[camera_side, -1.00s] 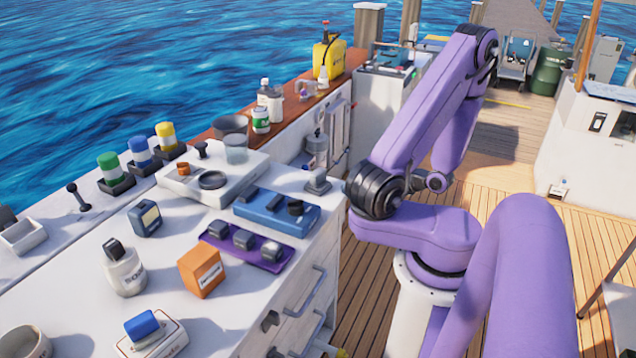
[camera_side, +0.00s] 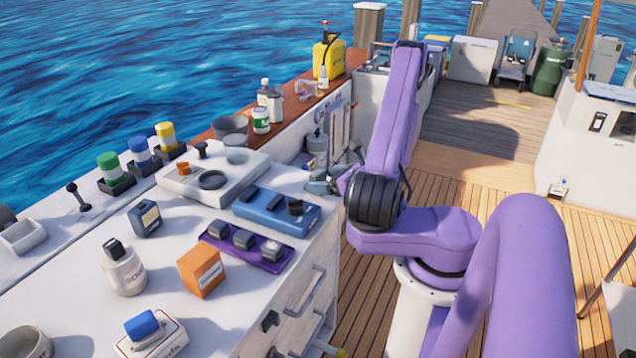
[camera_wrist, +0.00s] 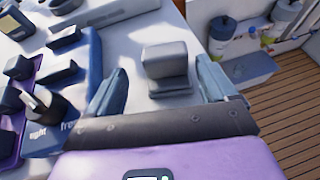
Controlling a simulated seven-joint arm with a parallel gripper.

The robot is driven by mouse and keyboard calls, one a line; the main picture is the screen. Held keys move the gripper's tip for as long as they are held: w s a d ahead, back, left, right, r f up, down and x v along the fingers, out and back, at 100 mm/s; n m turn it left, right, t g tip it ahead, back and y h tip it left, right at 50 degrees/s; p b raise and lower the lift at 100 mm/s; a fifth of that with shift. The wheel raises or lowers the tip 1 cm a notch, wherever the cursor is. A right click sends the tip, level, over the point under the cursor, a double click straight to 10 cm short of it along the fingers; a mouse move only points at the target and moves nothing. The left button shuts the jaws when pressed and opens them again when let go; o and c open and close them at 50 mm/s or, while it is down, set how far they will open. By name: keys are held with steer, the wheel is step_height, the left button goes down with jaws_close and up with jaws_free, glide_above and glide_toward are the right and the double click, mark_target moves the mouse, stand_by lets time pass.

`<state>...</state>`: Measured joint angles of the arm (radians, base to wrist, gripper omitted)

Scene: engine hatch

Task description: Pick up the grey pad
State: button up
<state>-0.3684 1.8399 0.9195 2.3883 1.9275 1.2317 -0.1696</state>
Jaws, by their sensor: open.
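The grey pad (camera_wrist: 167,62), a grey block on a low grey base, stands upright near the white counter's right edge. In the wrist view it lies between the two fingers of my gripper (camera_wrist: 161,72), with bare counter showing on both sides of it. My gripper is open and empty. In the side view my gripper (camera_side: 325,182) is low at the counter edge and largely hides the pad, so I cannot tell its exact height over the counter there.
A blue tray (camera_side: 256,219) with dark pieces lies just left of my gripper. A purple tray (camera_side: 220,247) with grey blocks and an orange box (camera_side: 201,271) are nearer the camera. A white board (camera_side: 183,181) with a black ring lies behind. The counter drops off to the right.

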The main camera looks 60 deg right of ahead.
mark_target(313, 176)
steer(key=shift+d+r+x, duration=0.1)
steer(key=shift+d+x, duration=0.05)
steer(key=shift+x, duration=0.8)
steer(key=shift+d+r+x, duration=0.1)
steer(key=shift+x, duration=0.8)
steer(key=shift+d+r+x, duration=0.15)
steer(key=shift+x, duration=0.8)
steer(key=c, duration=1.1)
